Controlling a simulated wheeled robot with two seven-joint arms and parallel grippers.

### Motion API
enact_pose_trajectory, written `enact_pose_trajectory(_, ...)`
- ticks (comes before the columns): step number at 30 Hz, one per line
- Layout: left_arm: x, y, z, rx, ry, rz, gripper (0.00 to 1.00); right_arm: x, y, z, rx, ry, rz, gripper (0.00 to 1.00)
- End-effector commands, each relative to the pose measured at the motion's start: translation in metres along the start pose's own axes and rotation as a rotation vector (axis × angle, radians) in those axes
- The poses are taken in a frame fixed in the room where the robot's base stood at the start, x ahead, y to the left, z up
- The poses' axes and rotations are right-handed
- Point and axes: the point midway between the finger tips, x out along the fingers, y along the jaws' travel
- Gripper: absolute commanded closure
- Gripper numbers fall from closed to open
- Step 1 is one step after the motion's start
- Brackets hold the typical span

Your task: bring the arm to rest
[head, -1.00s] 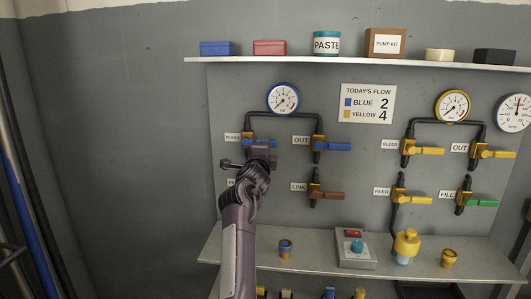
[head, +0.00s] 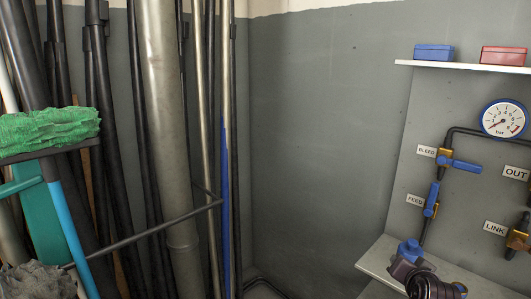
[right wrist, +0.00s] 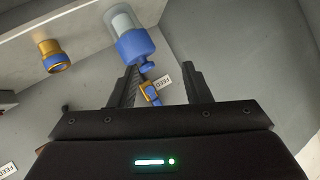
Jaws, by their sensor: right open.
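My right arm enters the head view at the bottom right. Its gripper (head: 404,268) is just in front of the blue-capped fitting (head: 409,250) on the lower shelf, partly cut off by the frame. In the right wrist view my right gripper (right wrist: 162,72) is open, with nothing held between its fingers. The blue-capped fitting (right wrist: 136,45) with its pale body is beyond the left fingertip. In the head view the feed valve's handle (head: 431,199) stands upright. My left gripper is out of view.
The lower shelf (head: 378,262) and valve panel (head: 450,215) are at right, with the bleed valve (head: 465,166) above. A brass-and-blue fitting (right wrist: 53,57) stands nearby. Pipes and a metal rail (head: 150,238) fill the left; a green-headed mop (head: 50,130) stands there. Bare wall fills the middle.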

Motion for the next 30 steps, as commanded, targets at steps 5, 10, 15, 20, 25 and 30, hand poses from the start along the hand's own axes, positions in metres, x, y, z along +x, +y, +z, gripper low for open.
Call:
enact_pose_trajectory(5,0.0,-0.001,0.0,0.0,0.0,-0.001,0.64,-0.059,0.008,0.119,-0.362,-0.312,-0.009,0.56)
enact_pose_trajectory(10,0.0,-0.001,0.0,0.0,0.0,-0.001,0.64,-0.108,0.018,0.182,-0.561,-0.508,-0.035,0.56)
enact_pose_trajectory(15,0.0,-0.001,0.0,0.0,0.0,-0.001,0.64,-0.149,0.028,0.221,-0.697,-0.649,-0.063,0.56)
enact_pose_trajectory(20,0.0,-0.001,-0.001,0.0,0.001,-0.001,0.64,-0.186,0.036,0.249,-0.801,-0.765,-0.095,0.56)
enact_pose_trajectory(25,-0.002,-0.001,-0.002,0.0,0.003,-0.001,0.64,-0.201,0.045,0.273,-0.87,-0.847,-0.114,0.56)
enact_pose_trajectory(30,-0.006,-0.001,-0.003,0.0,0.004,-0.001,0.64,-0.175,0.055,0.302,-0.868,-0.859,-0.11,0.56)
